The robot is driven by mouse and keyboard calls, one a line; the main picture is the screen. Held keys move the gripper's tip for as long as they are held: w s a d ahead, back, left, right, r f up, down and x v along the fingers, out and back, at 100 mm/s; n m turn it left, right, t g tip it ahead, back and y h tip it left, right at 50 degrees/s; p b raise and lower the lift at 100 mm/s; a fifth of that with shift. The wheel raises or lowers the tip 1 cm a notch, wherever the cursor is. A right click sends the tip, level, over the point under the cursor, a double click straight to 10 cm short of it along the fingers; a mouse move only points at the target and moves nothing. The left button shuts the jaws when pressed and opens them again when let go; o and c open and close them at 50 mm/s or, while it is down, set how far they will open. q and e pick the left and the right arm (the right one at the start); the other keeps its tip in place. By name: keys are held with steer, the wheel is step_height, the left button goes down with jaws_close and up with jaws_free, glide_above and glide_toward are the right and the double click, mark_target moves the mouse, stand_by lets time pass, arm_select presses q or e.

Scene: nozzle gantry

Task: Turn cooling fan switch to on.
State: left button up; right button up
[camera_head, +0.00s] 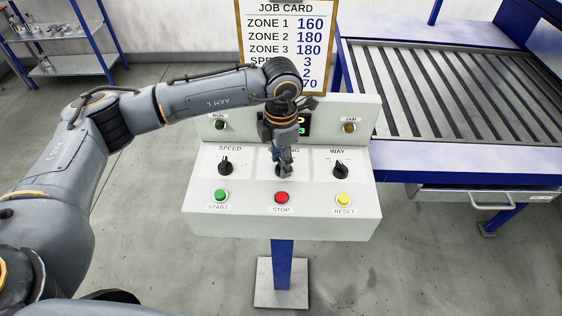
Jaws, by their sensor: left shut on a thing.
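A white control console (365,200) stands in the middle of the camera_head view. My left arm reaches in from the left and above it. My left gripper (285,163) points down and is shut on the middle rotary switch (281,172), the cooling fan switch. My right gripper is not in view.
A black SPEED knob (225,165) and a WAY knob (340,168) flank the gripper. START (220,195), STOP (282,197) and RESET (343,199) buttons line the front. A job card (262,35) stands behind; a roller conveyor (440,90) is at right.

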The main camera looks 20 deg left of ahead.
arm_select(q)
steer(key=m+b, duration=0.2)
steer(key=b, duration=0.1)
steer(key=m+b, duration=0.5)
steer(key=b, duration=0.2)
steer(key=shift+w+f+m, duration=0.15)
steer(key=shift+f+m, duration=0.15)
steer(key=shift+m, duration=0.1)
steer(key=shift+r+m+b, duration=0.2)
steer(key=shift+m+b, duration=1.15)
steer(key=shift+m, duration=0.35)
steer(key=o, duration=1.2)
steer(key=shift+r, duration=0.1)
step_height(320, 180, up, 12)
steer(key=shift+w, duration=0.1)
